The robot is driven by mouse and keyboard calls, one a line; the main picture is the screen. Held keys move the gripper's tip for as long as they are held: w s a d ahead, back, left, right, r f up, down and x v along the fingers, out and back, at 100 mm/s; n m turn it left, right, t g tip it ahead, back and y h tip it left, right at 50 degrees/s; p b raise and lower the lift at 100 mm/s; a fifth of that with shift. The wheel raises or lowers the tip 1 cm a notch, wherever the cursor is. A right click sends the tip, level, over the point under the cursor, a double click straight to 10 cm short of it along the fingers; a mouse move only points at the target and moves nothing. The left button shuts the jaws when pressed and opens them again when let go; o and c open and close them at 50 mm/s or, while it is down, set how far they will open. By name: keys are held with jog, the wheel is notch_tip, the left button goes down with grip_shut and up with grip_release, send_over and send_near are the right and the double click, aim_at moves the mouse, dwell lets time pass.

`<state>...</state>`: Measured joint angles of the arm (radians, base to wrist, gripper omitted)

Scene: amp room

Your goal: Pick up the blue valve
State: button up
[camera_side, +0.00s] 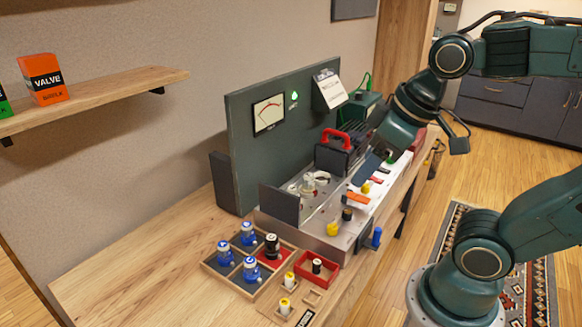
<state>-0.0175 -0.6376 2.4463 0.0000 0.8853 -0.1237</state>
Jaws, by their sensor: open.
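Three blue valves with white bands stand in a divided wooden tray (237,284) on the bench: one at the back (248,234), one at the left (225,253) and one at the front (250,270). A black valve (272,246) stands in the tray's red-lined compartment. A small blue piece (377,238) is at the right front edge of the bench. My gripper (372,168) is open, over the far right part of the metal chassis, well away from the tray. Its fingertips are partly hard to make out against the parts behind.
The metal chassis (310,238) carries yellow, black and red parts and a red-handled block (335,140). A dark upright panel (250,160) with a meter stands behind. A red tray (317,268) sits right of the valves. The left bench is clear. A shelf (100,95) holds an orange valve box (42,79).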

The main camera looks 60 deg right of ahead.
jog(key=w+a+f+n+g, duration=0.1)
jog(key=w+f+n+g, duration=0.1)
jog(key=w+n, duration=0.35)
jog(key=n+g, duration=0.3)
jog(key=n, duration=0.8)
send_over(250, 260)
notch_tip(250, 260, down, 17)
jog(key=shift+f, duration=4.4)
jog(key=shift+d+f, duration=0.1)
jog(key=shift+f, duration=2.5)
jog(key=c, duration=1.1)
